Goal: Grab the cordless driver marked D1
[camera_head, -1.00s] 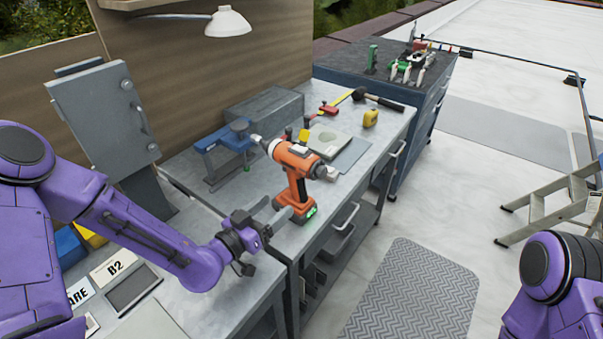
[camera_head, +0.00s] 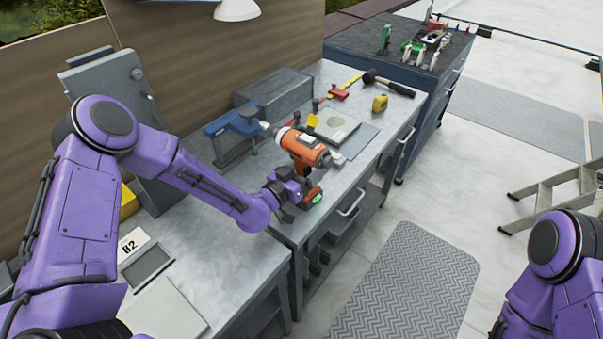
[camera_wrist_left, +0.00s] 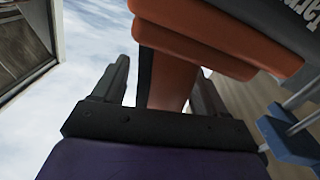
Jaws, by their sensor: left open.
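The orange cordless driver (camera_head: 306,150) stands upright on the metal workbench, its green-lit base near the front edge. No D1 mark can be read on it. My left gripper (camera_head: 296,184) is at the driver's handle, just below its body, and covers part of the handle. In the left wrist view the open fingers (camera_wrist_left: 162,68) stand one on each side of the orange and black handle (camera_wrist_left: 175,80). The driver's body (camera_wrist_left: 195,40) crosses above them. I cannot tell whether either finger touches the handle. My right gripper is out of view.
On the workbench (camera_head: 222,208), a blue vise (camera_head: 232,122) and a grey box (camera_head: 272,92) stand behind the driver. A plate (camera_head: 335,127), a yellow tape measure (camera_head: 380,103) and a hammer (camera_head: 388,84) lie beyond. A stepladder (camera_head: 556,190) stands right.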

